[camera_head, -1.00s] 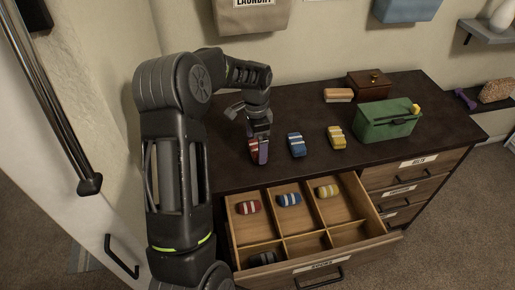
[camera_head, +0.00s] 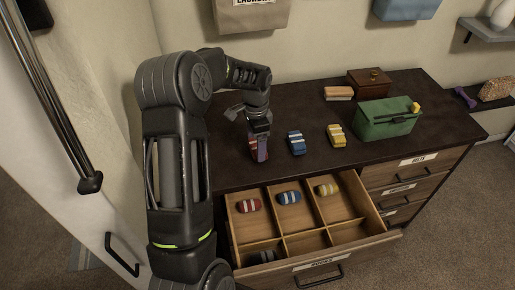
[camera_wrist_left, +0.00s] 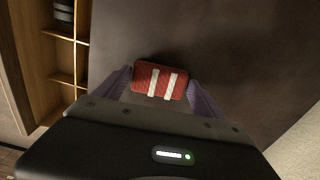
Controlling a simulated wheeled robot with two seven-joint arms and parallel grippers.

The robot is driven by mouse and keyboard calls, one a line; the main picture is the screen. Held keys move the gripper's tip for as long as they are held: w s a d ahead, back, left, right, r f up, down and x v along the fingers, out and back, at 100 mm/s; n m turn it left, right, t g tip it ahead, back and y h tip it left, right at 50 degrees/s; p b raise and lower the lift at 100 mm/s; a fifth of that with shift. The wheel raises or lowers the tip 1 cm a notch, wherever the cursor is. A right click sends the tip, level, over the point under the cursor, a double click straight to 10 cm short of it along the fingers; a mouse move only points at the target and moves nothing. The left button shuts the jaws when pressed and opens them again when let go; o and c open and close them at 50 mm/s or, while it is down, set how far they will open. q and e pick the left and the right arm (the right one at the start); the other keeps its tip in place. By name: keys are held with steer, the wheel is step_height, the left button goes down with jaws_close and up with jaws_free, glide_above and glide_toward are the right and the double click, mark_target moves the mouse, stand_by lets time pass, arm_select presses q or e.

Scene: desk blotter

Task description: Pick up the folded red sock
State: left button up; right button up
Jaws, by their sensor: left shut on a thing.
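The folded red sock with white stripes (camera_wrist_left: 158,82) sits between the two purple fingers of my left gripper in the left wrist view. In the head view only a sliver of this sock (camera_head: 252,146) shows beside the fingers. My left gripper (camera_head: 260,150) points down at the left part of the dark dresser top and is shut on the sock. I cannot tell whether the sock is clear of the surface. Another red striped sock (camera_head: 248,205) lies in the back left compartment of the open drawer. My right gripper is not in view.
A blue sock (camera_head: 297,143) and a yellow sock (camera_head: 336,136) stand to the right on the dresser top. Beyond are a green box (camera_head: 385,120), a brown box (camera_head: 369,84) and a tan block (camera_head: 338,94). The open divided drawer (camera_head: 318,263) juts out in front, holding several socks.

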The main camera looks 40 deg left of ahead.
arm_select(q)
steer(key=c, duration=0.7)
steer(key=shift+c, duration=0.2)
step_height(320, 180, up, 10)
steer(key=b, duration=0.1)
stand_by(0.6)
